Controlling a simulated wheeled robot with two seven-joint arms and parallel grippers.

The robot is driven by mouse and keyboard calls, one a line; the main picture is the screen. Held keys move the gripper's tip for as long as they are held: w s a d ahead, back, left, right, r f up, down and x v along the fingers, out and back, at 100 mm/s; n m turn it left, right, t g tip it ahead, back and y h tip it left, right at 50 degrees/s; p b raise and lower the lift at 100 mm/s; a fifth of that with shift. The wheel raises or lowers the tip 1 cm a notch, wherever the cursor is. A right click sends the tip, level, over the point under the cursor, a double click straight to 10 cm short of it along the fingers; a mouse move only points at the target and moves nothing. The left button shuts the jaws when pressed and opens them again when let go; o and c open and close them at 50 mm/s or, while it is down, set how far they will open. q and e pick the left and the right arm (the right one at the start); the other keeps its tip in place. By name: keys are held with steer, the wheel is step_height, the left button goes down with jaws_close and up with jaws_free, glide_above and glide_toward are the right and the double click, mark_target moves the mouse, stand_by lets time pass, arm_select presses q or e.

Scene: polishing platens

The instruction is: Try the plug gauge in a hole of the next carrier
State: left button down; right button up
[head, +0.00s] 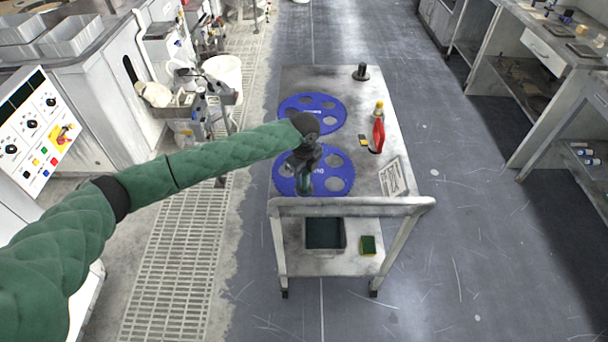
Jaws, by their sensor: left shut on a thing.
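Two blue disc carriers with round holes lie on the cart top, a far carrier (333,112) and a near carrier (335,186). My left gripper (305,178) points down over the left part of the near carrier. It is shut on a dark, narrow thing, likely the plug gauge, mostly hidden by the fingers. I cannot tell whether its tip is in a hole or above it. My arm and wrist cover part of both carriers. My right gripper is not in view.
Floor to the right is clear.

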arm_select(q)
steer(key=shift+f, duration=0.35)
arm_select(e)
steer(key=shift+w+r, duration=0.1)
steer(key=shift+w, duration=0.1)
arm_select(q)
steer(key=c, duration=1)
jaws_free()
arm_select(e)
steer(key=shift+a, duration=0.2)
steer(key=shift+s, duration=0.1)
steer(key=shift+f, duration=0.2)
arm_select(q)
steer(key=shift+r+b, duration=0.35)
steer(key=shift+r, duration=0.05)
step_height(320, 180, up, 6)
steer(key=shift+f+b, duration=0.15)
steer(key=shift+b, duration=0.95)
steer(key=shift+r, duration=0.7)
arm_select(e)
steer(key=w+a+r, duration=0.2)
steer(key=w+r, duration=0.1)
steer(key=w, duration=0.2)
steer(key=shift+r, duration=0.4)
arm_select(q)
steer(key=shift+f, duration=0.1)
